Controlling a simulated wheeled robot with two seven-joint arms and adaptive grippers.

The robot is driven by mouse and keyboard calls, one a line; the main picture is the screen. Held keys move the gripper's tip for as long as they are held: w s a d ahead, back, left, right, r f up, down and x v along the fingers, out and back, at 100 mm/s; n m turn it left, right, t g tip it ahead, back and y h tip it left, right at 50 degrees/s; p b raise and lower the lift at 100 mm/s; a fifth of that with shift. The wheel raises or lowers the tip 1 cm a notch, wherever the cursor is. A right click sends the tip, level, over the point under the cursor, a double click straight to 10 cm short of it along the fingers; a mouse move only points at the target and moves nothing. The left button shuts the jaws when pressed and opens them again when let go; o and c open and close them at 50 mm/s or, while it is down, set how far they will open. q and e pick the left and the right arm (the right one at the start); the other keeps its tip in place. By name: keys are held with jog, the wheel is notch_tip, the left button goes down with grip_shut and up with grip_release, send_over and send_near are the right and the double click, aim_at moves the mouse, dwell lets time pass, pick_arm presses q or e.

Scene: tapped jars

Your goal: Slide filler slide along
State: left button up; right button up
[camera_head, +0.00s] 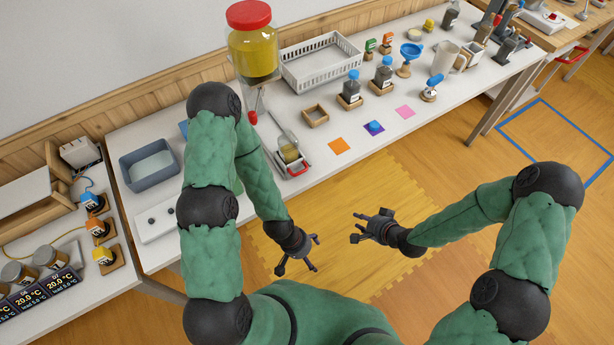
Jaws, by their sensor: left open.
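A large jar of yellow liquid (254,52) with a red lid stands at the back of the white table, with a red-ended tap part below it. In front of it a grey slide rail (283,130) runs toward the table's front edge. At its near end sits a small yellowish jar (289,153) by a red-edged holder (298,170); I cannot tell how they join. My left gripper (306,256) is open and empty in front of the table, nearer to me than the holder. My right gripper (362,226) is open and empty, further right, also off the table.
An orange square (340,146), a purple square with a blue lid (374,128) and a pink square (405,112) lie right of the rail. Dark bottles (384,74) stand behind them. A grey tub (150,164) is at left. The floor below my grippers is clear.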

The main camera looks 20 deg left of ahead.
jog(key=w+a+r+t+y+b, duration=0.1)
jog(key=w+a+r+y, duration=0.2)
jog(key=w+a+r, duration=0.1)
jog(key=g+y+b, duration=0.2)
jog(key=y, duration=0.3)
send_near(308, 179)
notch_tip(308, 179, up, 3)
jog(key=b+x, duration=0.3)
jog(key=x, duration=0.7)
jog(key=shift+f, duration=0.1)
jog(key=shift+s, duration=0.1)
grip_shut()
